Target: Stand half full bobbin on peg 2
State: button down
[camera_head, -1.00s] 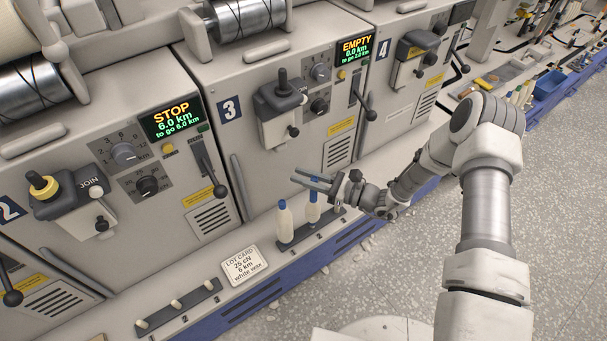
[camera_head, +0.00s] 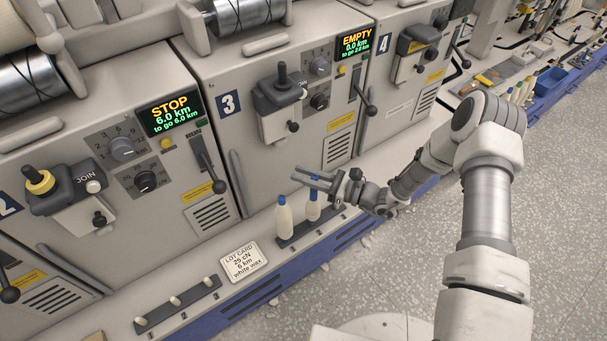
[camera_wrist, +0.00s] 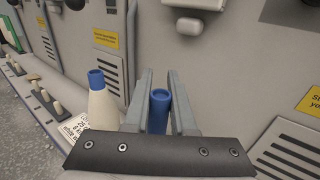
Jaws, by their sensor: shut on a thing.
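My gripper (camera_head: 312,182) is shut on the blue top of a pale bobbin (camera_head: 313,207) at the rack (camera_head: 291,241) below unit 3. In the wrist view the blue top (camera_wrist: 160,108) sits between the two fingers, and the bobbin's body is hidden. A second pale bobbin with a blue top (camera_head: 284,218) stands upright just to the left; it also shows in the wrist view (camera_wrist: 101,108). I cannot tell how full either bobbin is. Another rack (camera_head: 193,307) at the lower left has three bare pegs.
A white lot card (camera_head: 243,262) stands between the two racks. The machine fronts rise close behind the ledge, with levers and knobs. The unit 2 display (camera_head: 169,114) reads STOP.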

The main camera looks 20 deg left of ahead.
jog(key=shift+f+b, duration=0.55)
jog(key=shift+f, duration=0.1)
dwell(0.6)
jog(key=c, duration=1)
grip_release()
jog(key=shift+s+d, duration=0.25)
jog(key=shift+d, duration=1.55)
jog(key=shift+s+d, duration=0.25)
jog(key=shift+d, duration=1.6)
jog(key=shift+s+d, duration=0.25)
jog(key=shift+d, duration=1.55)
jog(key=shift+r, duration=0.15)
